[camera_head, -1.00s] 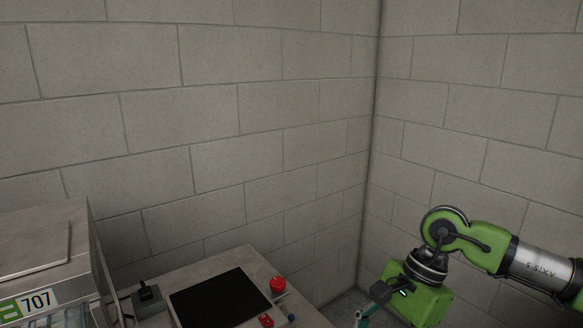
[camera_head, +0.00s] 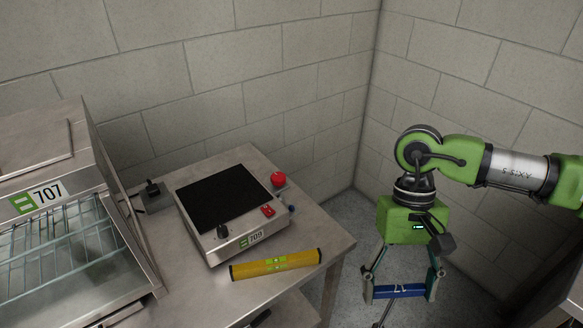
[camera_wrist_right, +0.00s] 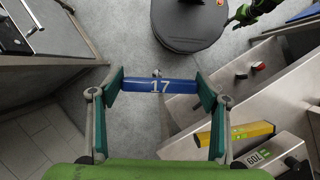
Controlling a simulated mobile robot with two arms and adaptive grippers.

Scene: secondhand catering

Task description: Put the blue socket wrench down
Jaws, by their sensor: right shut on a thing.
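The blue socket wrench (camera_head: 399,290) is a blue bar marked 17, with a thin metal shaft partly showing below it in the head view. My right gripper (camera_head: 400,291) is shut on it, one finger at each end. The wrench hangs in the air to the right of the steel table (camera_head: 318,232), with grey floor behind it. In the right wrist view the blue socket wrench (camera_wrist_right: 160,86) lies across between the two fingertips of my right gripper (camera_wrist_right: 162,87). My left gripper is not in view.
On the table stand a black-topped hot plate (camera_head: 222,197), a red button (camera_head: 278,179) and a small black-handled switch box (camera_head: 154,196). A yellow bar (camera_head: 276,264) lies near the front edge. A glass display case marked 707 (camera_head: 75,215) stands left. Table's right corner is bare.

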